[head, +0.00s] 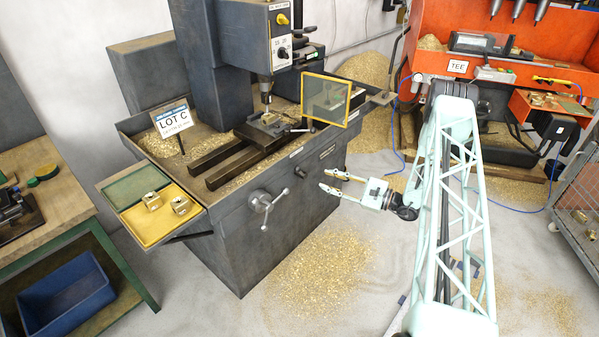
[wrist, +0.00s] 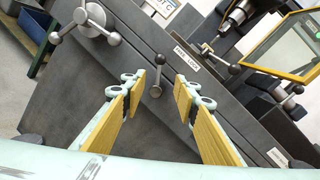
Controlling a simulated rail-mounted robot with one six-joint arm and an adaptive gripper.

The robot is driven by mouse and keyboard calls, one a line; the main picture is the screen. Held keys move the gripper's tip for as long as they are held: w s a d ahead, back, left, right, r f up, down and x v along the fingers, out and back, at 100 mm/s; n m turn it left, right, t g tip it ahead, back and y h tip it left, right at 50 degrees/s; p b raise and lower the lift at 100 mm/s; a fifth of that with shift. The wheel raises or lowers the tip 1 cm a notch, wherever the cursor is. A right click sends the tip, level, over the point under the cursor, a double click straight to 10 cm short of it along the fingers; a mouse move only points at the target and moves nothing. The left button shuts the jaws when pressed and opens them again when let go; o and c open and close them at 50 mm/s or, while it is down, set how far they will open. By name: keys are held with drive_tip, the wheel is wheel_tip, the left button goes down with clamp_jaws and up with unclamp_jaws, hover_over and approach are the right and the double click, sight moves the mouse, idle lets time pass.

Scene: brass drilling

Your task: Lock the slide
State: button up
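The grey drilling machine (head: 285,215) stands in the middle of the head view. A short lever with ball ends (wrist: 157,72) is on its front face, below a small white label (wrist: 187,55) whose text seems to end in "LOCK". The lever also shows small in the head view (head: 299,172). It looks near upright in the wrist view. The dark slide rails (head: 232,167) lie on the machine bed. My gripper (head: 325,181) is open and empty in front of this face. In the wrist view, its yellow-padded fingers (wrist: 159,88) stand either side of the lever, apparently not touching it.
A handwheel with ball handles (head: 262,201) sticks out left of the lever. A yellow-framed guard (head: 326,99) and a vise (head: 268,124) are above. A tray with brass parts (head: 148,222) juts out left. Brass chips (head: 318,280) cover the floor.

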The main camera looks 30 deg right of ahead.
sight(299, 171)
drive_tip(key=shift+w+a, duration=0.1)
drive_tip(key=shift+b+x, duration=0.35)
drive_tip(key=shift+x, duration=6.4)
drive_tip(key=shift+c, duration=0.9)
clamp_jaws()
